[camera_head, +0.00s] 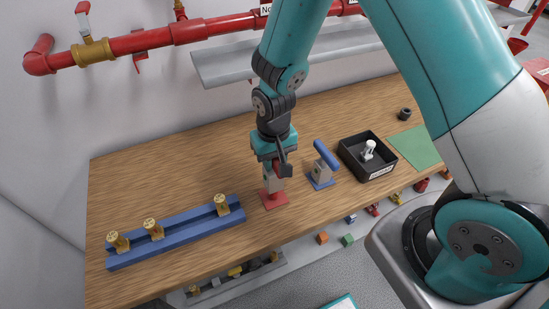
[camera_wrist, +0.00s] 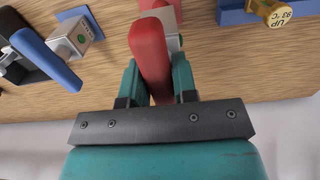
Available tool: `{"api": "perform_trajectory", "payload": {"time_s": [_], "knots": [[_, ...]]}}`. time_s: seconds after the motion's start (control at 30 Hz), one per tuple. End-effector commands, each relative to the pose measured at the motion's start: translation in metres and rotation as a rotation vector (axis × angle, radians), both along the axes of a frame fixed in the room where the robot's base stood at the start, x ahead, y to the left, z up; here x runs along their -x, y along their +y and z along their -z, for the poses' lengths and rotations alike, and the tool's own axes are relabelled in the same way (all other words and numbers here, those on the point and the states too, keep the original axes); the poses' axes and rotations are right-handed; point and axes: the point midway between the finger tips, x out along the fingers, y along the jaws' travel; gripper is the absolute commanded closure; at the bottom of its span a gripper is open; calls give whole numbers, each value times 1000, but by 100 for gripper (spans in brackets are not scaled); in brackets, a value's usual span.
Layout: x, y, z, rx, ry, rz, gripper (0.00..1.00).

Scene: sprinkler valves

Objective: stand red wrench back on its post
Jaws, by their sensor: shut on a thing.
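The red wrench (camera_wrist: 150,55) is between the two fingers of my gripper (camera_wrist: 156,75), which is shut on its handle. In the head view my gripper (camera_head: 277,162) points down over the red-based post (camera_head: 275,199). The post's grey block shows just under the fingers, and also in the wrist view (camera_wrist: 160,8) beyond the wrench. The wrench is mostly hidden by the fingers in the head view. I cannot tell whether it touches or sits on the post.
A blue wrench (camera_head: 326,155) stands on its blue-based post close to the right. Further right are a black tray (camera_head: 352,165) with a white part and a green mat (camera_head: 415,146). A blue rail (camera_head: 185,232) with brass sprinkler heads lies left. The table's back left is clear.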

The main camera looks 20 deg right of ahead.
Motion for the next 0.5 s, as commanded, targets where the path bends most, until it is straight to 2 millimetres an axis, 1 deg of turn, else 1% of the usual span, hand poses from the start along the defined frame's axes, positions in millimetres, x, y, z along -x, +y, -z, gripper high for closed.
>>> {"api": "perform_trajectory", "payload": {"time_s": [0.17,0.5], "knots": [[0,0,0,0,-1,0,100],[0,0,8,0,-1,0,100]]}}
